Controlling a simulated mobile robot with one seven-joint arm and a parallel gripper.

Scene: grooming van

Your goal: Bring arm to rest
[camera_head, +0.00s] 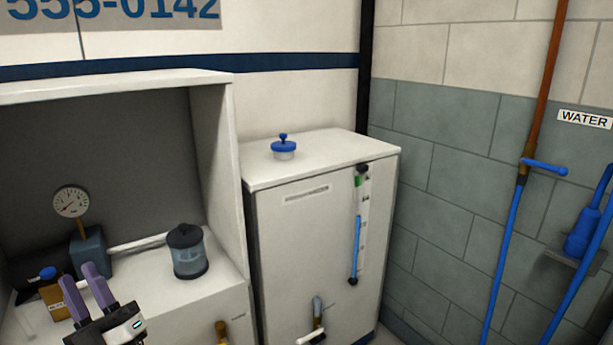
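My gripper (79,273) is at the lower left, its two purple fingers pointing up and away from me. The fingers stand apart with a narrow gap, and I see nothing held between them. The gripper shows in front of the white counter, just right of a brown bottle with a blue cap (50,290). I cannot tell whether it touches the bottle. The rest of the arm is cut off by the bottom edge.
On the counter are a round gauge (71,202) on a blue-grey base and a dark-lidded clear canister (187,253). Water pipes (515,220) run along the block wall.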

